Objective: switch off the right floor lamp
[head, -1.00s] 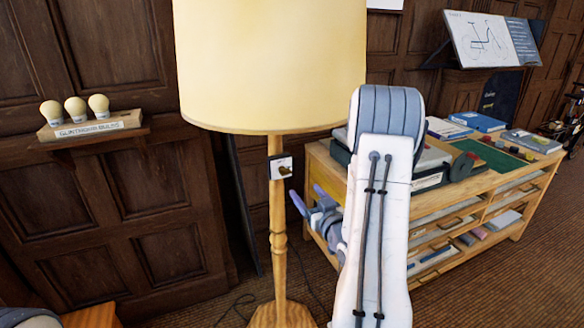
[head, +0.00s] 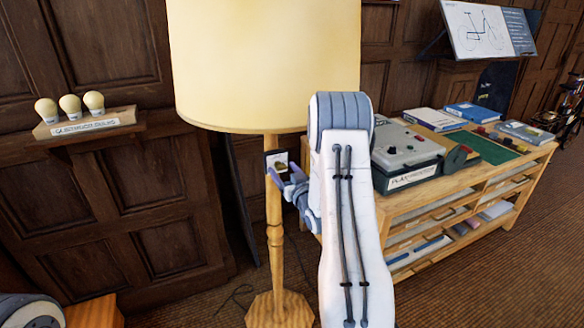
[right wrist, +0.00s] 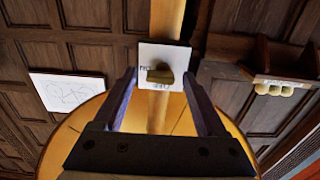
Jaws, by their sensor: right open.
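A floor lamp (head: 274,220) with a wooden post and a large cream shade (head: 265,60) stands in front of me; it is the only floor lamp in view. A small white switch plate (head: 276,158) with a brass knob sits on the post below the shade. In the right wrist view the switch plate (right wrist: 170,55) and its knob (right wrist: 160,75) lie ahead, between the fingers. My right gripper (head: 285,179) is open and empty, close to the plate at its lower right. I cannot tell whether it touches. My left gripper is out of view.
A wooden drawer cabinet (head: 463,222) with a boxed device (head: 405,155) and books stands right of my right arm. A bulb shelf (head: 85,122) hangs on the panelled wall at left. A drafting board (head: 485,30) stands at back right.

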